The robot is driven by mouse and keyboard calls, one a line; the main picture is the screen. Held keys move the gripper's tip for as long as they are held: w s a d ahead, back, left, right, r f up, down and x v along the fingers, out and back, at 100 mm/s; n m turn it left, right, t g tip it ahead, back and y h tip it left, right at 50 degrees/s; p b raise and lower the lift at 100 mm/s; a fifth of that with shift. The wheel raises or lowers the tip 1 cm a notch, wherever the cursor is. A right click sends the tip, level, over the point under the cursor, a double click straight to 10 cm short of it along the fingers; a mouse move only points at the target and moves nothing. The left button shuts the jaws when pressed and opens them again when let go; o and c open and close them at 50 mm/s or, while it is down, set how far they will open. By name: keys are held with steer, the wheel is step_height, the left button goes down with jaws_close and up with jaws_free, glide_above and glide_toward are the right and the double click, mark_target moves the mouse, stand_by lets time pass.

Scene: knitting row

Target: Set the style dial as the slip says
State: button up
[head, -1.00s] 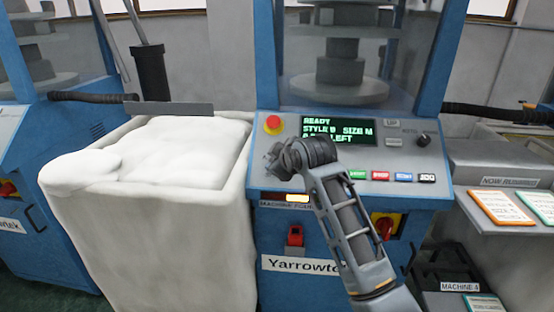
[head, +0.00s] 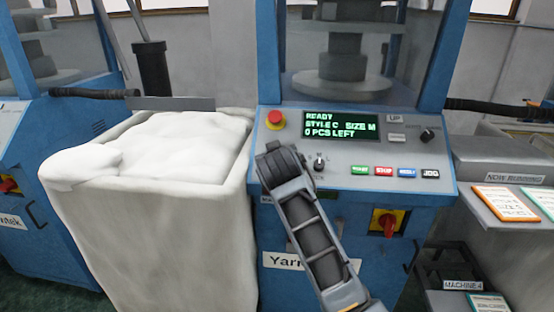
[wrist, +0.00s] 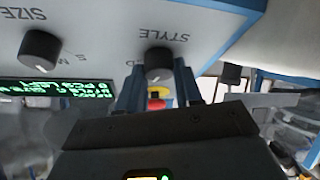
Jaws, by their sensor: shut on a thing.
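In the head view my gripper (head: 280,163) covers the dial at the left of the sloped panel. The green-lettered screen (head: 341,124) reads READY, STYLE C, SIZE M, 0 PCS LEFT. Two slips, one orange-framed (head: 505,204) and one green-framed (head: 546,201), lie on the right-hand shelf; their print is too small to read.
The size dial (head: 318,162) is beside my gripper and also shows in the wrist view (wrist: 40,47). A red stop button (head: 275,119) is above it. Coloured buttons (head: 395,172) and another dark knob (head: 427,135) are to the right. A white bin (head: 160,190) stands at left.

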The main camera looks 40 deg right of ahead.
steer(key=shift+f, duration=0.1)
stand_by(0.5)
steer(key=o, duration=1)
steer(key=shift+o, duration=0.2)
steer(key=v, duration=0.8)
steer(key=shift+w, duration=0.15)
